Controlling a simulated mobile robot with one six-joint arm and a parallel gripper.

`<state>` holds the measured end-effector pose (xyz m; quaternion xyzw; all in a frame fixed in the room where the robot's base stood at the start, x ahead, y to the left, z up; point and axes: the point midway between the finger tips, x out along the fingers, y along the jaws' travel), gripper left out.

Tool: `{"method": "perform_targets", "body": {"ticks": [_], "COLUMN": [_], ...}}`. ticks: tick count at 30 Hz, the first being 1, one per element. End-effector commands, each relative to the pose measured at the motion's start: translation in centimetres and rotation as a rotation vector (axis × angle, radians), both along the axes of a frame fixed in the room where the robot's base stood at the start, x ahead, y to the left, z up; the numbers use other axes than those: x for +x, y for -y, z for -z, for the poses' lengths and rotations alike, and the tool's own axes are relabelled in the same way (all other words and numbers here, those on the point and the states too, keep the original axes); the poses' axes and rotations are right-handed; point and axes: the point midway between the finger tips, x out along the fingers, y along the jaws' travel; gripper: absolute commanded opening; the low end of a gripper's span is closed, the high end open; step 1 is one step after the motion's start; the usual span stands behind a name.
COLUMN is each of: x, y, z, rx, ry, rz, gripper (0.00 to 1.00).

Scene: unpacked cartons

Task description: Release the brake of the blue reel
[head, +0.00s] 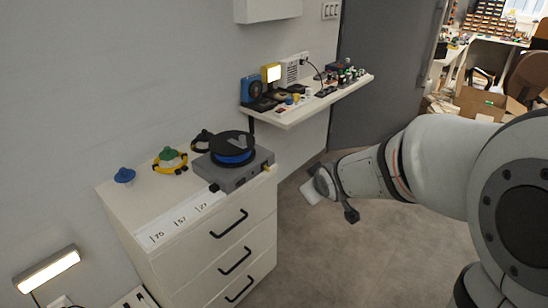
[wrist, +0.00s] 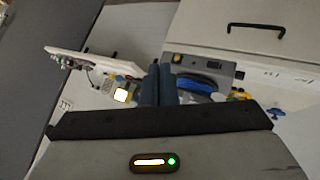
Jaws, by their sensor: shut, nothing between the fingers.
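The blue reel (head: 236,157) has a black top disc and a blue winding. It sits on a grey box (head: 242,178) on top of the drawer cabinet. The box has a small yellow part (head: 268,167) at its right end and a dark part (head: 213,187) at its front left corner; I cannot tell which is the brake. In the wrist view the reel (wrist: 197,84) is partly hidden behind my fingers and gripper body. My gripper (wrist: 159,68) is shut and empty, apart from the box. In the head view my wrist hangs right of the cabinet, fingers not clear.
The white drawer cabinet (head: 205,248) has black handles. Blue (head: 124,176), green-and-yellow (head: 171,158) and black items stand beside the reel. A wall shelf (head: 318,103) with small devices and a lit lamp (head: 271,73) is behind. Floor right of the cabinet is clear.

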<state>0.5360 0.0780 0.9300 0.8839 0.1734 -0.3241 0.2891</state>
Motion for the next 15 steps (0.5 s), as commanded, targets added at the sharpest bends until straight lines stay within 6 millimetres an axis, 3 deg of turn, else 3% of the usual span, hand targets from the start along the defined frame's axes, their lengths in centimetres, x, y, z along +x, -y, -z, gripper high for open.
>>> {"method": "perform_targets", "body": {"ticks": [1, 6, 10, 15], "x": [2.4, 8.9, 11.6, 13.1], "y": [-1.3, -6.1, -9.2, -11.5], "z": [3.7, 9.1, 12.2, 14.2], "rx": [-0.051, -0.204, -0.303, -0.381], "ry": [0.073, 0.367, 0.554, 0.707], "rz": [-0.065, -0.259, -0.355, -0.408], "gripper": [0.0, 0.0, 0.0, 0.0]}}
